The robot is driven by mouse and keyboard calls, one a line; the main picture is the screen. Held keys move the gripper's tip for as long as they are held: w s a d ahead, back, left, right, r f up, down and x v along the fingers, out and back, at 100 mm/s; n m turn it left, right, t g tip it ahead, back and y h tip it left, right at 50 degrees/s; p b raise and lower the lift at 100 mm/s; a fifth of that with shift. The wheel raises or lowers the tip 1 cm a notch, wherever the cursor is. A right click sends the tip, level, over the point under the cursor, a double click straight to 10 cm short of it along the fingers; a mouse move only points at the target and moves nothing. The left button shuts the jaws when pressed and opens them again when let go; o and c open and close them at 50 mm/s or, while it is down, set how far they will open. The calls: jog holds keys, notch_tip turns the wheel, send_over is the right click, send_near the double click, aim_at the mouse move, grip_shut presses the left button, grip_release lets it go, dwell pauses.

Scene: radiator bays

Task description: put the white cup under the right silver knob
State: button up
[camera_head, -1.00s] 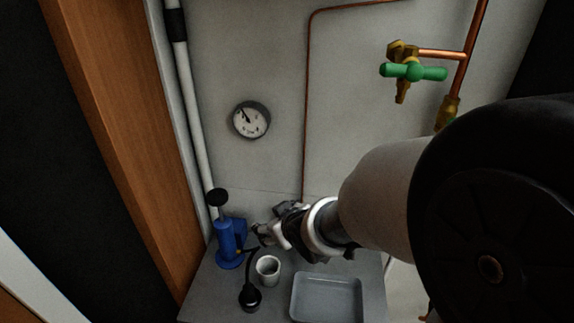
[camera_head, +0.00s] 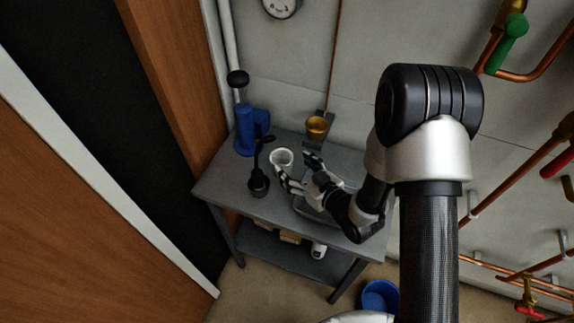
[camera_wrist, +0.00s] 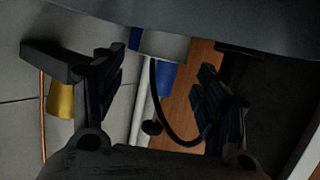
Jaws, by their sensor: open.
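The white cup (camera_head: 281,158) stands upright on the grey bench (camera_head: 222,183), beside a black plunger-like tool. My gripper (camera_head: 293,166) is open and empty, with its fingers just in front of the cup, on its lower right side. In the wrist view the cup (camera_wrist: 163,45) shows partly, ahead of and between the spread fingers of the gripper (camera_wrist: 158,80). I cannot tell whether a finger touches the cup. I see no silver knob in these frames.
A blue pump (camera_head: 246,130) stands left of the cup, and the black tool (camera_head: 258,182) is close in front. A yellow cup (camera_head: 317,126) is behind. A grey tray (camera_head: 303,208) lies partly under my arm. A blue bucket (camera_head: 380,296) is on the floor. Pipes line the right wall.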

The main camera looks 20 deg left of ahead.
aim_at(276, 153)
jog(key=b+x, duration=0.1)
jog(key=x, duration=0.6)
jog(key=shift+a+f+b, duration=0.15)
jog(key=shift+a+b, duration=0.15)
jog(key=shift+b, duration=0.1)
jog(key=shift+c, duration=0.2)
jog(key=c, duration=0.7)
jog(key=shift+c, duration=0.2)
